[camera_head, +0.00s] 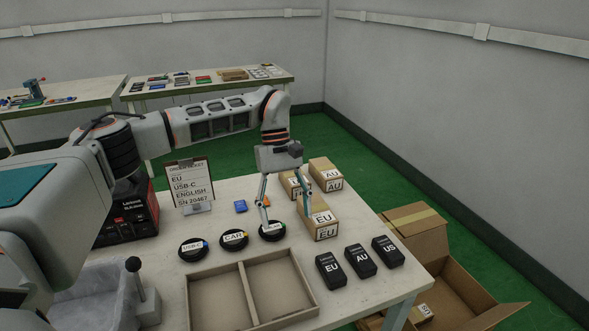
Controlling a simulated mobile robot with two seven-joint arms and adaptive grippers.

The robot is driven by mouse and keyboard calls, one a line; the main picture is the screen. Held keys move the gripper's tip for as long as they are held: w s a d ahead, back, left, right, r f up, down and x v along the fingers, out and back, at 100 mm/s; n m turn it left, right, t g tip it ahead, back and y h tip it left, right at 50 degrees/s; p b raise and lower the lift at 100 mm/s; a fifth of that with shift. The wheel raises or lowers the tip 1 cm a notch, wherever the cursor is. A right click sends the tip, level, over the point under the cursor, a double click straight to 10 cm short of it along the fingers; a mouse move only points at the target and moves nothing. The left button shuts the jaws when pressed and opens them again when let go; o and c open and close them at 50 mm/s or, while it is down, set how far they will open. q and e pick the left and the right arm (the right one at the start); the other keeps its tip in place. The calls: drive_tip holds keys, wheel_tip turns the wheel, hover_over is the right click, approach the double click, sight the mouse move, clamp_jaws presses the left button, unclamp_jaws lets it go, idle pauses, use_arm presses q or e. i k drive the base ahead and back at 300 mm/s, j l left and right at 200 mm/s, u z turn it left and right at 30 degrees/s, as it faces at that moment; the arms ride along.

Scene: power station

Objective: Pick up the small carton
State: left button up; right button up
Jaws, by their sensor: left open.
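Several small brown cartons stand at the back right of the white table. The front carton (322,228) is labelled EU, a carton behind it (326,173) reads AU, and another carton (291,181) is partly hidden by my gripper. My left gripper (286,215) points down, open, with its fingers spread. Its right finger is at the left side of the EU carton and its left finger is over the rightmost black disc (272,236). I cannot tell whether either finger touches anything. My right gripper is not in view.
Black discs (193,249) (234,240) and an order ticket stand (191,186) are left of the gripper. A two-compartment tray (219,309) is in front. Black adapters (330,270) line the right. An open cardboard box (479,308) is on the floor at right.

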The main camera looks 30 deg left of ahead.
sight(288, 179)
drive_tip(key=i+j, duration=0.65)
drive_tip(key=i, duration=0.2)
